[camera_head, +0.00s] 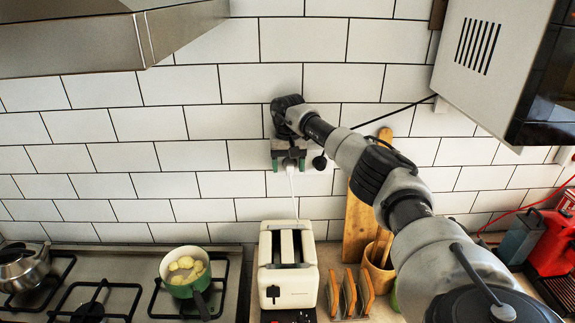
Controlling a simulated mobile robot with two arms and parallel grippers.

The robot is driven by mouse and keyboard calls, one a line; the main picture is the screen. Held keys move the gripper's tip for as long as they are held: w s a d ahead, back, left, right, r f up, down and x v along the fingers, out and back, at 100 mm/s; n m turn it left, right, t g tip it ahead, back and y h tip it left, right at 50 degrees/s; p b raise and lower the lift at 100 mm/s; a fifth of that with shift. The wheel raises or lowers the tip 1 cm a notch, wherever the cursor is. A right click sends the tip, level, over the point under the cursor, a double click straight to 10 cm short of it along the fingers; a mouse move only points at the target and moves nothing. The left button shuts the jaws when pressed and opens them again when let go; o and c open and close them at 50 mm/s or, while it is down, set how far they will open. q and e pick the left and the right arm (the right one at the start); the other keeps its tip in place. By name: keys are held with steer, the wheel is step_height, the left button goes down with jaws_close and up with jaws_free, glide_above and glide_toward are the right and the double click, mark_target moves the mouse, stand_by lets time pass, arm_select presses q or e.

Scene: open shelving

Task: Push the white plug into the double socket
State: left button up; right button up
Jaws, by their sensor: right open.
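My right gripper (288,162) is at the tiled wall above the toaster, its fingers pointing down in the picture with green pads on both sides. It is open. A white cord (293,192) runs from between the fingers down to the white toaster (288,268). The white plug at the cord's upper end is mostly hidden by the gripper, so I cannot tell how far it sits in the socket. The double socket is largely hidden behind the gripper. A black plug (319,162) with a black cord is just right of the gripper. My left gripper is not in view.
A microwave (490,60) hangs at upper right and a metal hood (120,35) at upper left. A green pot (186,272) stands on the hob at left. A wooden board (358,225) and toast rack (350,295) are right of the toaster.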

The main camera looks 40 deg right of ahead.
mark_target(289, 163)
steer(key=shift+d, duration=0.25)
steer(key=shift+r+b, duration=0.3)
steer(key=shift+r, duration=0.05)
step_height(289, 163, up, 9)
steer(key=b, duration=0.3)
steer(key=shift+w, duration=0.1)
steer(key=shift+a+r, duration=0.15)
steer(key=shift+r, duration=0.45)
steer(key=shift+f, duration=0.1)
